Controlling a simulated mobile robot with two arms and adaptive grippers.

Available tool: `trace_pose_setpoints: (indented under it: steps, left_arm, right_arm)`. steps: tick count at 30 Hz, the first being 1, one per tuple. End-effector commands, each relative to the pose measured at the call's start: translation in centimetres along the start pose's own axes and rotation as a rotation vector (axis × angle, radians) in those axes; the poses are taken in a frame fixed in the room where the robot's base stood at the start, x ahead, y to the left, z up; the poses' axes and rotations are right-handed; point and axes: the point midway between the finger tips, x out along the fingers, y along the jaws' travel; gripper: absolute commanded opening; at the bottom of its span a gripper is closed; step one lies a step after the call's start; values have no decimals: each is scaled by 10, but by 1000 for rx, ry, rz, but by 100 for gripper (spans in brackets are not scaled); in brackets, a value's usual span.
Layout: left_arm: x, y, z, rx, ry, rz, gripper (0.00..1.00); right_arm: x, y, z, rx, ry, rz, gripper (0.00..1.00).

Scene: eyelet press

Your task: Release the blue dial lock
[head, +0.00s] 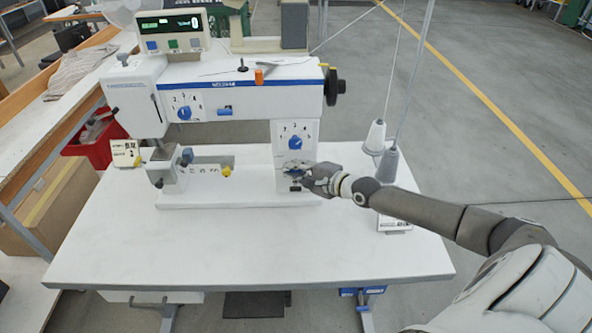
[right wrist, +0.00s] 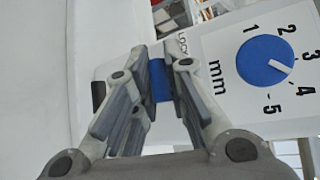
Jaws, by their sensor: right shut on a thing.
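The blue dial lock (right wrist: 158,82) shows between the two fingers of my right gripper (right wrist: 157,72) in the right wrist view, beside the printed word LOCK. The fingers are shut on it and hide part of it. In the head view my right gripper (head: 303,175) is at the lower right column of the white machine (head: 240,90), below a blue dial (head: 295,142) with numbers. That dial also shows large in the right wrist view (right wrist: 265,62), with its white pointer line turned toward between 3 and 4. My left gripper is not in view.
The machine stands on a white table (head: 250,255) with clear room in front. Thread cones (head: 388,162) stand right of the machine, near my right arm. A red bin (head: 95,140) is at the left.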

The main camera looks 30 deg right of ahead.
Motion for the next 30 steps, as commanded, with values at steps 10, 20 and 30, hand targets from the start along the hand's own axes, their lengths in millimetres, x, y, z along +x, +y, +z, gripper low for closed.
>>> trace_pose_setpoints:
  steps: [10,20,30]
  left_arm:
    - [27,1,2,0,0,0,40]
    - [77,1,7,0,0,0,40]
    - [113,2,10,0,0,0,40]
  right_arm:
    - [2,18,-2,-100,-1,-96,0]
    - [6,31,-6,-266,-1,-257,0]
    - [9,35,-8,-378,-1,-368,0]
